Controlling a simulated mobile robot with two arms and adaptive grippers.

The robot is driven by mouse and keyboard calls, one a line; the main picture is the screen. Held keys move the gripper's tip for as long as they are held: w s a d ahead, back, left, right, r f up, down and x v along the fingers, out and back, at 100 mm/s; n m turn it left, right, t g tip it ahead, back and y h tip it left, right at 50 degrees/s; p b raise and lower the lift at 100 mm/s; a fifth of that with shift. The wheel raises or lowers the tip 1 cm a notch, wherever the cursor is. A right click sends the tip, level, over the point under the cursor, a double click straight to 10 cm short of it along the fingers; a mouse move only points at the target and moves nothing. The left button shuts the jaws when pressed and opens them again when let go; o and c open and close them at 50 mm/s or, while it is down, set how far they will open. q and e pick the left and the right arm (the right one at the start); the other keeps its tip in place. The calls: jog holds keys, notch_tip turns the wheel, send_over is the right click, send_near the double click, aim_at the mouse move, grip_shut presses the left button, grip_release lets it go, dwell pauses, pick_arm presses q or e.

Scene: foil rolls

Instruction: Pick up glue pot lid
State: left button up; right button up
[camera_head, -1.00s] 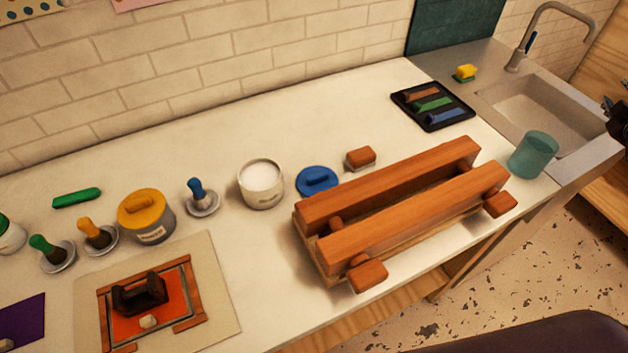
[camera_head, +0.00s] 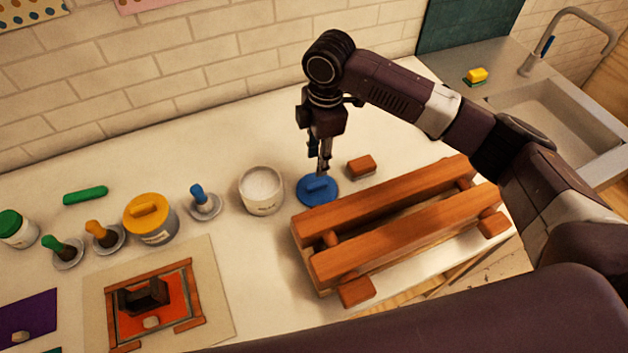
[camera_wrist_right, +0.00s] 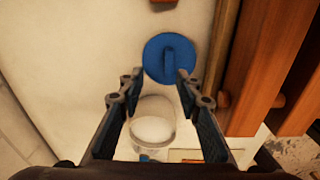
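The blue round glue pot lid (camera_head: 315,191) with a raised bar handle lies on the white counter, between the open white pot (camera_head: 262,190) and the wooden press. My right gripper (camera_head: 324,170) points down just above the lid's far side. In the right wrist view the two fingers of the gripper (camera_wrist_right: 158,82) are spread apart with nothing between them. The lid (camera_wrist_right: 170,57) shows there just beyond the fingertips, and the pot (camera_wrist_right: 153,130) shows between the fingers. My left gripper is not in view.
The wooden press (camera_head: 400,222) stands close to the right of the lid. A small wooden-topped block (camera_head: 361,167) lies behind it. A yellow-lidded pot (camera_head: 150,219) and several brushes in dishes are at the left.

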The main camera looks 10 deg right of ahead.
aim_at(317, 184)
jog(key=shift+s+a+r+n, duration=0.15)
jog(key=shift+s+n, duration=0.15)
jog(key=shift+s, duration=0.25)
jog(key=shift+s+f+h, duration=0.2)
jog(key=shift+h, duration=0.1)
jog(key=shift+f+p, duration=0.5)
jog(key=shift+f, duration=0.45)
notch_tip(317, 184, down, 4)
jog(key=shift+f+p, duration=0.15)
jog(key=shift+p, duration=0.95)
jog(key=shift+w+f, duration=0.1)
jog(key=shift+f, duration=0.45)
grip_shut()
